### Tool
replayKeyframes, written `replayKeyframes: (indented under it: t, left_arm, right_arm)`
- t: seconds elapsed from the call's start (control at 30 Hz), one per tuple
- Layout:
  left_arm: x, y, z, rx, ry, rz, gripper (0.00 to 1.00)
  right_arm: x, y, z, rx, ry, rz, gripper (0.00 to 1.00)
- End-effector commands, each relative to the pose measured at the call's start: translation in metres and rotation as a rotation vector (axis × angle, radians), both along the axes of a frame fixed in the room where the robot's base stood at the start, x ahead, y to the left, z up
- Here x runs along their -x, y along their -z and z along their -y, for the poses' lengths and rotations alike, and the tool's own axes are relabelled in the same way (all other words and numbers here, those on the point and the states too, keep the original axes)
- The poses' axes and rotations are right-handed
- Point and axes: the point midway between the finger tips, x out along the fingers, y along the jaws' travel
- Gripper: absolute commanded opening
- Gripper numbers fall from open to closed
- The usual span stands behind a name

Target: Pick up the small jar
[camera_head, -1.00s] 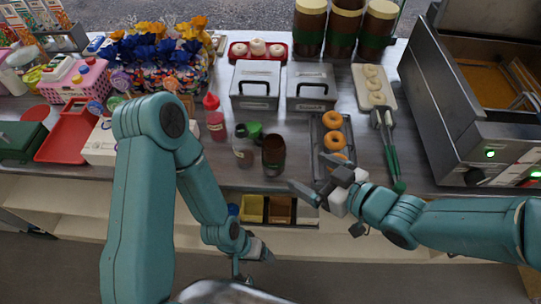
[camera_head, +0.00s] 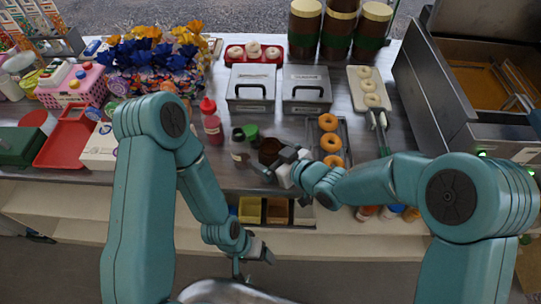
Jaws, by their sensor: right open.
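A small clear jar with a dark top (camera_head: 238,155) stands near the counter's front edge in the head view. A dark brown jar or cup (camera_head: 269,149) stands just right of it. My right gripper (camera_head: 266,166) is open and empty, low in front of the brown one, with one finger reaching left toward the clear jar. The gripper hides the brown one's lower part. I cannot tell whether the fingers touch either. My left gripper (camera_head: 258,257) hangs below the counter's front edge, away from the jars; its jaws are too small to read.
A red squeeze bottle (camera_head: 211,124) and a green cup (camera_head: 251,132) stand behind the jars. A tray of orange doughnuts (camera_head: 345,131) lies to the right, with two grey lidded boxes (camera_head: 250,85) farther back. Yellow bins (camera_head: 250,209) sit on the shelf below.

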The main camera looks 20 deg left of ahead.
Motion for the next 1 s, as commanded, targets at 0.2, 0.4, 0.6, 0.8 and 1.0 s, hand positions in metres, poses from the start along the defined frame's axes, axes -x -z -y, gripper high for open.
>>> replayKeyframes:
  t: [0.2,0.4,0.6,0.8,1.0]
  left_arm:
    - [0.000,0.000,0.000,0.000,0.000,0.000,0.79]
    - [0.000,0.000,0.000,0.000,0.000,0.000,0.79]
    - [0.000,0.000,0.000,0.000,0.000,0.000,0.79]
    - [0.000,0.000,0.000,0.000,0.000,0.000,0.79]
    - [0.000,-0.002,0.000,0.000,0.000,0.000,0.79]
  right_arm:
    - [0.000,0.000,0.000,0.000,0.000,0.000,0.74]
    - [0.000,-0.001,0.000,-0.001,0.001,0.002,0.20]
    - [0.000,-0.001,0.000,-0.001,0.001,0.002,0.20]
    - [0.000,-0.017,0.000,-0.002,-0.002,0.005,0.20]
    - [-0.001,-0.060,0.000,-0.004,0.000,0.009,0.20]
